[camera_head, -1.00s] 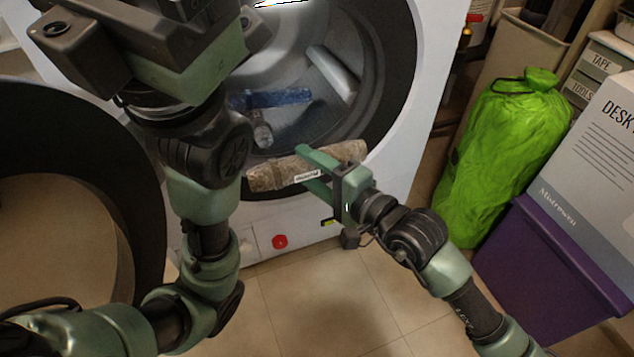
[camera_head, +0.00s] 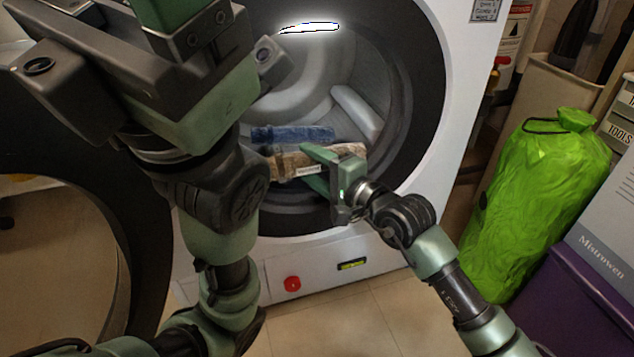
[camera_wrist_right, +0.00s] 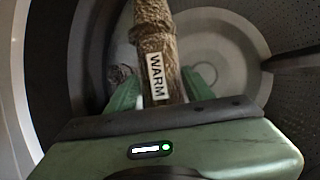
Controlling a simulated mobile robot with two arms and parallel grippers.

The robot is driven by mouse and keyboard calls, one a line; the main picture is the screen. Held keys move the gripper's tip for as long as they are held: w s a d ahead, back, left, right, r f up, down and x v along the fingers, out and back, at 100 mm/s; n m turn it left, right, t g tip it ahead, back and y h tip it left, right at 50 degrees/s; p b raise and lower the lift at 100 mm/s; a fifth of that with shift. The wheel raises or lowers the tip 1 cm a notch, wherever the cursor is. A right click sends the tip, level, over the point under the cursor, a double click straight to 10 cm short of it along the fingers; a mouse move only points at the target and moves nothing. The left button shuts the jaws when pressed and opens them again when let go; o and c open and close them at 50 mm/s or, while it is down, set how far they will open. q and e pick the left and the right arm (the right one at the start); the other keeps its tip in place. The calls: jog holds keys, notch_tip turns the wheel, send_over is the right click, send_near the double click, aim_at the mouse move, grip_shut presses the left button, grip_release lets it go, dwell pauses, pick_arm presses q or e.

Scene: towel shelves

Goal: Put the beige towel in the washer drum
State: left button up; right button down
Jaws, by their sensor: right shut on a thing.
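The beige towel (camera_head: 287,163) is rolled up and lies across the washer opening, just in front of a blue towel in the picture. My right gripper (camera_head: 309,166) is shut around it. The right wrist view shows the towel (camera_wrist_right: 155,35) with a "WARM" label, between the green fingers (camera_wrist_right: 162,88). The washer drum (camera_head: 312,88) is open, and its pale inside (camera_wrist_right: 232,48) shows behind the towel. I cannot tell exactly how deep the towel is in. My left gripper (camera_head: 185,35) is at the upper left; its fingertips are hidden or out of frame.
The blue towel (camera_head: 292,134) lies inside the drum. The round washer door (camera_head: 95,215) stands open at left. A green bag (camera_head: 540,195) and a purple bin (camera_head: 530,300) stand to the right. The floor before the washer is clear.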

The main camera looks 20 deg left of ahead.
jog(key=w+a+b, duration=0.7)
jog(key=w+a, duration=0.1)
jog(key=w, duration=0.4)
jog(key=shift+a+r, duration=0.15)
jog(key=shift+a, duration=0.1)
jog(key=shift+w, duration=0.1)
jog(key=c, duration=0.5)
grip_release()
